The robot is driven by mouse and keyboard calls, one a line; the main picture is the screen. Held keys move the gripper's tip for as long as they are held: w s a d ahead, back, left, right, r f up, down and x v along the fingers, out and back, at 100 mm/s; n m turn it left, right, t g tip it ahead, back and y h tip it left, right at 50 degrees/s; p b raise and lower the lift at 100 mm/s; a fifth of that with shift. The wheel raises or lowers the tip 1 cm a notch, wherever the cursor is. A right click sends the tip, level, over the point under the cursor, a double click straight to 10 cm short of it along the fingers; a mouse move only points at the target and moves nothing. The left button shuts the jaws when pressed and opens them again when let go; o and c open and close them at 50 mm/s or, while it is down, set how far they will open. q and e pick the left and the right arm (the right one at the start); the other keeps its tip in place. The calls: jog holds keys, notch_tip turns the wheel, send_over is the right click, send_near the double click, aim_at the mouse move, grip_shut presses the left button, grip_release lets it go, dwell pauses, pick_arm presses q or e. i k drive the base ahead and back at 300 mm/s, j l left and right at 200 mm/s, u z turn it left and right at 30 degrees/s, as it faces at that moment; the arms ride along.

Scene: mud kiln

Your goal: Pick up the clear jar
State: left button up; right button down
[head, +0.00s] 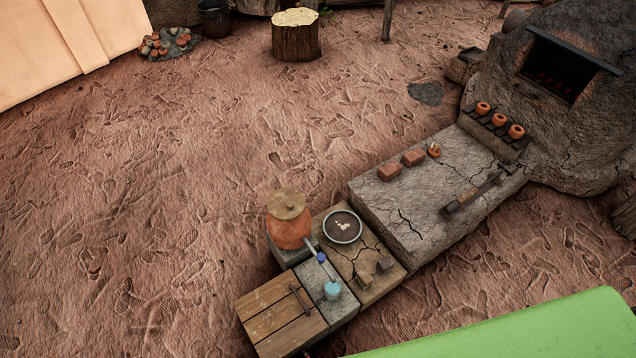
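No plainly clear jar can be made out at this distance. A small light-blue, glassy-looking vessel (332,289) stands on a grey stone block in the low row of work surfaces; I cannot tell whether it is the clear jar. A dark blue round piece (321,257) is just behind it, beside a pale bar. A large orange clay pot (289,230) with a tan lid stands at the back left of the row. Neither of my grippers is in view.
A round pan (342,241) with pale bits sits on the tan slab. A cracked stone slab (400,227) with bricks leads to the mud kiln (590,120). A wooden crate top (281,318) is in front. A green surface (540,330) fills the bottom right. Open ground lies left.

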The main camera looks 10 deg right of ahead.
aim_at(333, 285)
jog(key=k+j, duration=0.2)
jog(key=k, duration=0.3)
jog(key=k+j, duration=0.2)
jog(key=k, duration=0.3)
jog(key=k+j, duration=0.25)
jog(key=k, duration=0.2)
